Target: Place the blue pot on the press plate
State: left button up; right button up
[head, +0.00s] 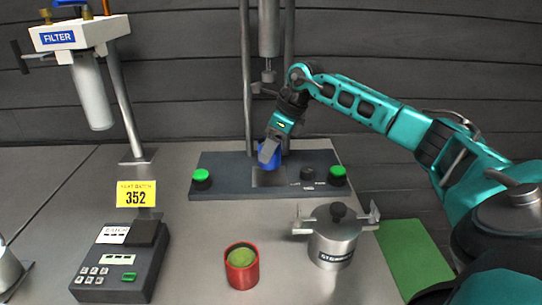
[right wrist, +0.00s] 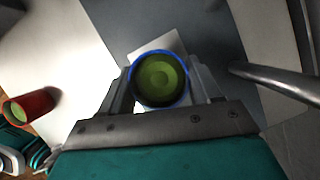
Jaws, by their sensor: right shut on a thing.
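The blue pot (head: 266,150) is in my right gripper (head: 272,148), at the press in the head view. In the right wrist view the blue pot (right wrist: 160,78) sits between the two fingers of my right gripper (right wrist: 160,88), with green contents inside. The press plate (head: 268,178) is a grey square on the dark press base, just below the pot; part of it also shows beyond the pot in the right wrist view (right wrist: 152,46). I cannot tell whether the pot touches the plate. The press ram (head: 268,30) hangs above. My left gripper is not in view.
A red pot (head: 241,268) with green contents stands on the table in front. A steel steamer (head: 335,238) is to its right. Press posts (head: 247,80) rise behind the plate; green buttons (head: 201,177) flank it. A filter stand (head: 118,100) and keypad box (head: 120,262) are left.

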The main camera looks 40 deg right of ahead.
notch_tip(320, 180, down, 3)
jog(key=shift+f, duration=0.2)
jog(key=shift+f, duration=0.1)
jog(key=o, duration=1.2)
jog(key=shift+c, duration=0.2)
